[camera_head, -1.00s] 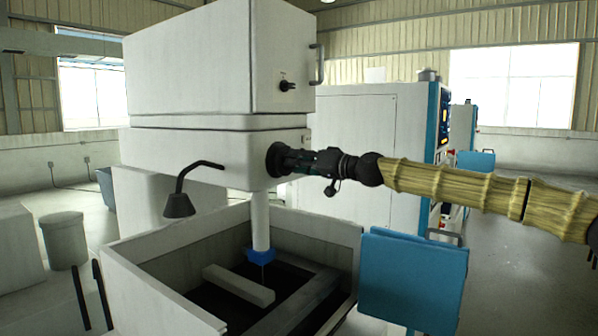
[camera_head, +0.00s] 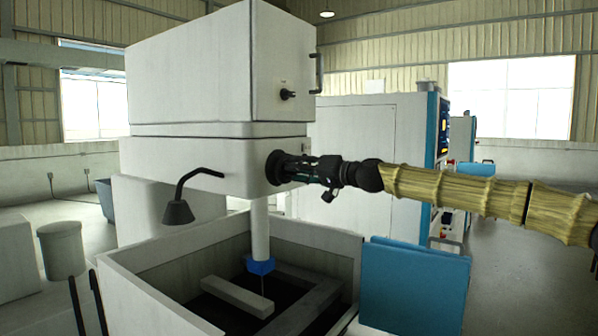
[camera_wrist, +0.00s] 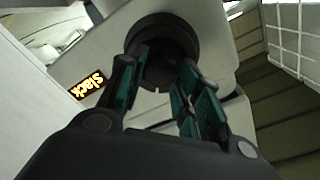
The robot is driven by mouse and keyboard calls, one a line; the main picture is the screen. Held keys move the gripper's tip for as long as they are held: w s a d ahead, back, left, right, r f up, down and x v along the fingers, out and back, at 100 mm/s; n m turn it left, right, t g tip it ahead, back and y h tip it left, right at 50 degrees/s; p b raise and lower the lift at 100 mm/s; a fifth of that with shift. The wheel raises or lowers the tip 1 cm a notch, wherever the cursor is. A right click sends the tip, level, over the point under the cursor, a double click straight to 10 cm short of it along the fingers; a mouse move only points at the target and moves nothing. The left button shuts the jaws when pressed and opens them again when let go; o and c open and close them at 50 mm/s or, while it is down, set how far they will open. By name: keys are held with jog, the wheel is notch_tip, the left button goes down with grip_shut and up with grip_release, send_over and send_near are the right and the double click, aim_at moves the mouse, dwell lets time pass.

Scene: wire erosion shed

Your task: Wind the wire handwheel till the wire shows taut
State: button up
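The wire handwheel (camera_head: 275,167) is a small black round wheel on the right face of the white machine head. It also shows in the wrist view (camera_wrist: 162,32). My gripper (camera_head: 286,168) reaches it from the right, in line with its axis. In the wrist view my gripper's two green-padded fingers (camera_wrist: 163,68) are parted, with their tips at the front of the wheel and its dark middle between them. I cannot tell whether they press on it. A small dark label beside the wheel (camera_wrist: 87,86) reads "Slack" in yellow letters.
Below is the open work tank (camera_head: 180,295) with a blue nozzle (camera_head: 261,265). A black lamp (camera_head: 178,212) hangs at the left. A blue panel (camera_head: 415,285) stands under my arm. A white and blue cabinet (camera_head: 365,150) is behind. The floor at right is clear.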

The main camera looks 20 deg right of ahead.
jog(key=o, duration=0.3)
jog(key=shift+d+r, duration=0.15)
jog(key=v, duration=1.2)
dwell(0.5)
